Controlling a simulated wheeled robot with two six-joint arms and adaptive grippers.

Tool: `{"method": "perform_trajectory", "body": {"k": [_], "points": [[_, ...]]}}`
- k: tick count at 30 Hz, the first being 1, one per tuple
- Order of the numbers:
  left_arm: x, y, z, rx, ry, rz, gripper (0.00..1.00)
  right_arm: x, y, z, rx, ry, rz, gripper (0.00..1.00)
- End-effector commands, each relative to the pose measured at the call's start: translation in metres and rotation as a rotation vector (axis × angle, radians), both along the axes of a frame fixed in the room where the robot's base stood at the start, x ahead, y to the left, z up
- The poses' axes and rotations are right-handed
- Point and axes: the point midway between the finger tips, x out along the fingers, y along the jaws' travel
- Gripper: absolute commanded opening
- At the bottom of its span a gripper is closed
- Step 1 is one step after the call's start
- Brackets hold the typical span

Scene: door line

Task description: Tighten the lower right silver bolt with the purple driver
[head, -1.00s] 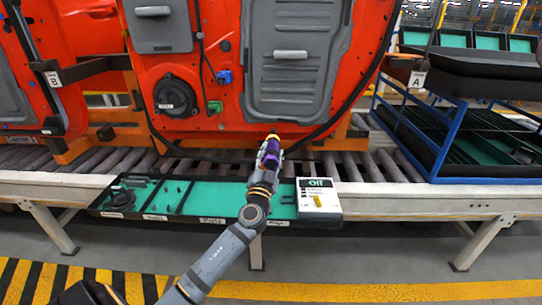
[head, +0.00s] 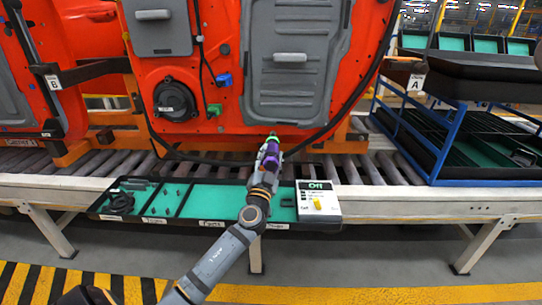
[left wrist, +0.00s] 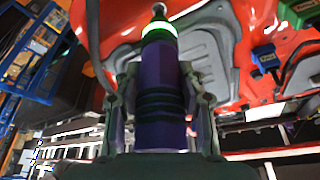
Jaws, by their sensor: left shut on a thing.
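My left gripper (head: 268,156) is shut on the purple driver (head: 272,153), just in front of the lower edge of the red door (head: 225,105). In the left wrist view the driver (left wrist: 160,110) stands between both fingers, with a lit green ring (left wrist: 159,29) near its dark tip. The tip points up at the door's lower edge. It overlaps the door in the picture; I cannot tell whether it touches a bolt. The lower right silver bolt cannot be made out. My right gripper is not in view.
A green-lined parts tray (head: 205,200) and a white panel reading "Off" (head: 318,200) lie along the conveyor's front. Conveyor rollers (head: 355,168) run under the door. A blue-framed rack (head: 445,140) stands at right. A grey pocket panel (head: 295,70) is on the door.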

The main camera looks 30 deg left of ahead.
Motion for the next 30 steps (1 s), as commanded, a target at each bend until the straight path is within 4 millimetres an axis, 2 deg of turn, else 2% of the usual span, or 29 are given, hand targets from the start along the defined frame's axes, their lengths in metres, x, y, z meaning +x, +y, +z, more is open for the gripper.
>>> {"method": "perform_trajectory", "body": {"k": [5, 30], "points": [[-0.001, -0.001, 0.001, 0.000, -0.002, 0.001, 0.00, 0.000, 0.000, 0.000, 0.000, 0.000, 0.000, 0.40], [-0.059, -0.036, 0.001, 0.000, -0.002, -0.001, 0.00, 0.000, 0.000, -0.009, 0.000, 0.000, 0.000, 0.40]]}}
